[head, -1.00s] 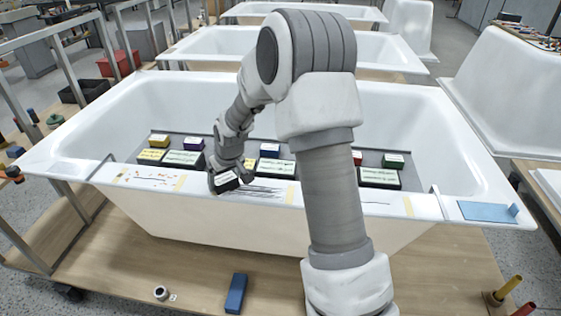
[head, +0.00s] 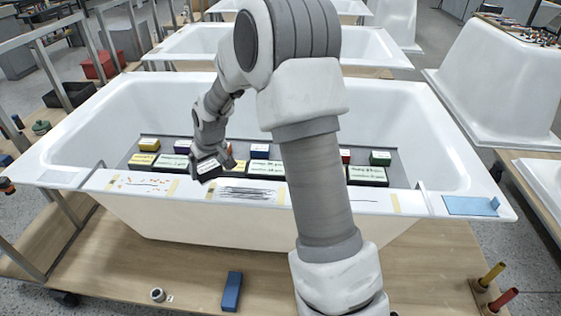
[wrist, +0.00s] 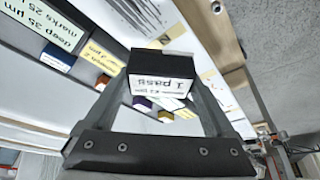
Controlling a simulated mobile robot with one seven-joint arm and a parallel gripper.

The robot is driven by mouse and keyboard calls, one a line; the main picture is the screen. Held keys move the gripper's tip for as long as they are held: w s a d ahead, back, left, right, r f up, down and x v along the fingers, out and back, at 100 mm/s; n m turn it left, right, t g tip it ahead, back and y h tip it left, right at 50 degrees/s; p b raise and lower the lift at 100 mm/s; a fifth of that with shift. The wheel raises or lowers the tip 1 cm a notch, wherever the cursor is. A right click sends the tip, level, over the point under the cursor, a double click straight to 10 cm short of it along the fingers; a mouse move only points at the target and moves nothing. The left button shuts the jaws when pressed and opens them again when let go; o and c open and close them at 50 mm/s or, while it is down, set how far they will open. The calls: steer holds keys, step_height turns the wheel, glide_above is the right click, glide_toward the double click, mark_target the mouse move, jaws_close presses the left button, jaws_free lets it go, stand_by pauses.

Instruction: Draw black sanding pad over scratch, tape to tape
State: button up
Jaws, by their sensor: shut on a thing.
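My gripper (head: 209,175) is shut on the black sanding pad (wrist: 160,64), a dark block with a white label reading "1 pass". In the head view the pad (head: 207,166) is above the near side of the tub, left of the dark scratch marks (head: 250,193). It looks raised off the rim, though the exact gap is hard to tell. The scratch marks are several dark parallel streaks on the white rim.
The left rim section bears orange flecks and a thin dark line (head: 140,183). The right section has a thin line and tape (head: 395,203). Labelled blocks stand on a grey shelf (head: 400,176) inside the tub (head: 110,110). A blue sheet (head: 470,206) lies at the right corner.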

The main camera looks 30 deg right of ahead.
steer(key=shift+r+p, duration=0.55)
steer(key=shift+r, duration=0.6)
